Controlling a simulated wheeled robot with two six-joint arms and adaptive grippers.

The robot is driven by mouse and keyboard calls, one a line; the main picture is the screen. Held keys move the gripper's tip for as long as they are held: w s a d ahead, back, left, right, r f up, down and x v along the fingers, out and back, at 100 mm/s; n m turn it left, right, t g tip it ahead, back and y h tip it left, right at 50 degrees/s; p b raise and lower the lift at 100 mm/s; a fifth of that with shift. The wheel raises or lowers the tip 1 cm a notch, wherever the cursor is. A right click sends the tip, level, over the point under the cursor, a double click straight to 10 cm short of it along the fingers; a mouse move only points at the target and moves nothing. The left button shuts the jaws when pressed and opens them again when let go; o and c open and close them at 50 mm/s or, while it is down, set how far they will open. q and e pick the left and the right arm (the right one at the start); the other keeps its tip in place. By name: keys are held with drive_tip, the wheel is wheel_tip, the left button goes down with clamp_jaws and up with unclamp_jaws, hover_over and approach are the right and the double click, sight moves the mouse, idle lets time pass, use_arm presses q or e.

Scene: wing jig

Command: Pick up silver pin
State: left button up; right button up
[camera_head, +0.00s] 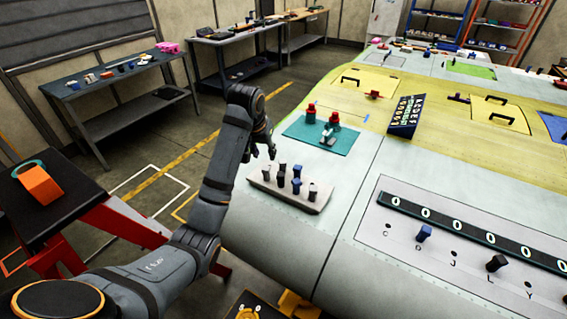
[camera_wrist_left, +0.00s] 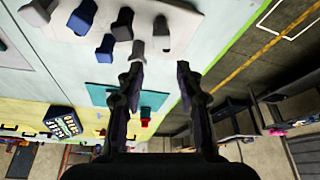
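Several short pins stand in a pale tray (camera_head: 262,186) on the wing panel; some are grey, others blue or black. In the left wrist view, two grey pins, one (camera_wrist_left: 161,36) beyond the gap between my fingertips and one (camera_wrist_left: 137,50) by the left fingertip, look closest to silver. I cannot tell which is the silver pin. A lighter grey pin (camera_head: 312,193) stands at the tray's right end. My left gripper (camera_head: 262,152) is open and empty above the tray's far left edge, and it also shows in the left wrist view (camera_wrist_left: 159,72). My right gripper is not in view.
A teal mat (camera_head: 341,146) with red-topped pieces (camera_head: 335,119) lies just behind the tray. A numbered panel (camera_head: 480,238) with blue and black pins is at the right. A black sign block (camera_head: 406,117) stands further back. Open floor lies left of the wing.

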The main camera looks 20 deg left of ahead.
sight(265, 168)
use_arm(q)
drive_tip(key=x, duration=0.1)
drive_tip(key=p+x, duration=0.1)
drive_tip(key=x, duration=0.1)
drive_tip(key=p+x, duration=0.1)
drive_tip(key=shift+s+f, duration=0.3)
drive_tip(key=shift+f, duration=0.15)
drive_tip(key=shift+a+f+p, duration=0.1)
drive_tip(key=shift+f+p, duration=0.75)
drive_tip(key=shift+p, duration=0.4)
drive_tip(key=shift+x, duration=1.05)
drive_tip(key=shift+f, duration=0.4)
drive_tip(key=shift+w+f, duration=0.15)
drive_tip(key=shift+w, duration=0.05)
drive_tip(key=shift+s, duration=0.1)
clamp_jaws()
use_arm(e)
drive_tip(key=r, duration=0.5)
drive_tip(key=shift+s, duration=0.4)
